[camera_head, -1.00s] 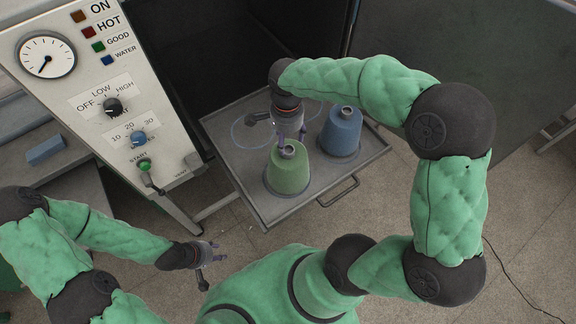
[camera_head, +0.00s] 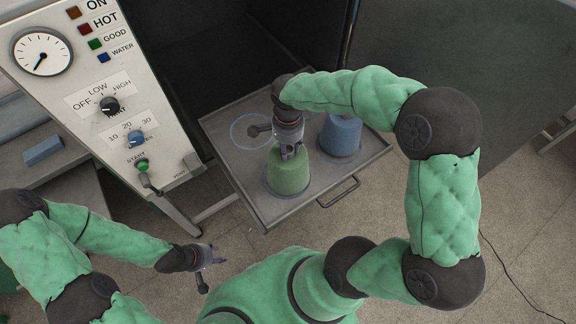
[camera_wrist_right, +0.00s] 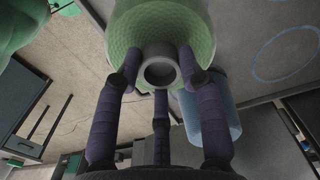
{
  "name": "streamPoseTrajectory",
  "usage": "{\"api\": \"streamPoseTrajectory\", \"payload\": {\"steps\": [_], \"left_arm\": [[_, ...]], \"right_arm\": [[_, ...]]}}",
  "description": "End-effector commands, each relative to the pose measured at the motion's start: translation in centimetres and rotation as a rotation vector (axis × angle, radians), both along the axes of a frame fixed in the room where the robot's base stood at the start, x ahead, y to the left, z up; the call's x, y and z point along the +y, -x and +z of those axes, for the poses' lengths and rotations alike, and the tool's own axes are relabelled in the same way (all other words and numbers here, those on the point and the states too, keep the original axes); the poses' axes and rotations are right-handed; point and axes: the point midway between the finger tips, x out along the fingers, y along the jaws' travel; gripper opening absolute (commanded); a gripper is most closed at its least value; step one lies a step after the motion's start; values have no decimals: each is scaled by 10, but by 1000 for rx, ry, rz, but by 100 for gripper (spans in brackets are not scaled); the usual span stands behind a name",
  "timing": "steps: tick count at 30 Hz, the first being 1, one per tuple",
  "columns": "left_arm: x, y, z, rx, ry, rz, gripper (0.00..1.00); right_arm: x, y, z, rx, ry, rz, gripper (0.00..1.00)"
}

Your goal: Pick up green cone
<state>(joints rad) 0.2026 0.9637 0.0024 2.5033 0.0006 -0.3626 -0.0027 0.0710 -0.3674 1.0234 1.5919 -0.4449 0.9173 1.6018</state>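The green cone (camera_head: 289,173) stands upright on the near part of the pulled-out metal tray (camera_head: 240,165). My right gripper (camera_head: 287,152) is over its top from above. In the right wrist view, the green cone (camera_wrist_right: 190,18) shows its grey tube end between the fingers of my right gripper (camera_wrist_right: 160,70). The fingers are spread around the tube with narrow gaps; firm contact does not show. My left gripper (camera_head: 221,257) is open and empty over the floor, left of the tray and well away from the cone.
A blue cone (camera_head: 340,136) stands close behind and right of the green one, partly behind my right arm. The tray has an empty marked circle (camera_head: 233,132) and a front handle (camera_head: 339,193). The control panel (camera_head: 110,80) rises on the left.

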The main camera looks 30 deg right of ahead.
Motion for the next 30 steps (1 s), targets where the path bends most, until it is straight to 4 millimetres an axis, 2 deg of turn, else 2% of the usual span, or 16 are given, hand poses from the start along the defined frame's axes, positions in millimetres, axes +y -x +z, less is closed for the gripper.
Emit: {"api": "streamPoseTrajectory", "payload": {"steps": [1, 2, 12, 16, 30], "left_arm": [[0, 0, 0, 0, 0, 0, 40], [0, 0, 0, 0, 0, 0, 40], [0, 0, 0, 0, 0, 0, 40], [0, 0, 3, 0, 0, 0, 40], [0, 0, 22, 0, 0, 0, 40]], "right_arm": [[0, 0, 0, 1, 0, 0, 57], [0, 0, 0, 1, 0, 0, 65], [0, 0, 1, 0, 0, 0, 65], [0, 0, 8, -1, 0, 0, 65], [3, -3, 80, -2, 1, 1, 65]]}}
